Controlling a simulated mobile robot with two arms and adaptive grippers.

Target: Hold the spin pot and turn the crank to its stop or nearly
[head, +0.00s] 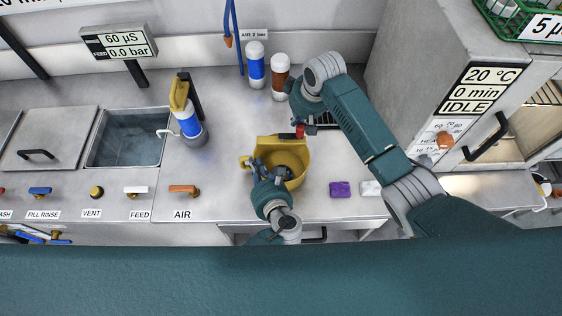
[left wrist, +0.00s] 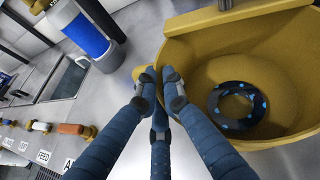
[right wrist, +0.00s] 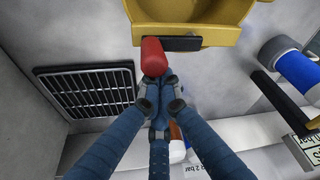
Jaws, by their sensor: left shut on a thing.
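The spin pot (head: 302,175) is a round yellow bowl on the bench, also large in the left wrist view (left wrist: 285,60). A dark ring with pale blue spots (left wrist: 238,105) lies inside it. My left gripper (head: 260,172) is shut on the pot's left side, where a small handle (head: 245,162) sticks out; its fingers (left wrist: 158,75) partly hide it. The crank is a dark bar (right wrist: 180,44) with a red knob (head: 299,131) at the pot's far side. My right gripper (right wrist: 160,88) has its fingertips together against the red knob (right wrist: 153,57); I see nothing between them.
A blue-and-white bottle (head: 187,118) and a sink (head: 125,140) are left of the pot. Two bottles (head: 256,65) (head: 279,72) stand behind. A dark grille (right wrist: 88,90) lies beside the knob. A purple block (head: 340,189) and an oven cabinet (head: 425,60) are right.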

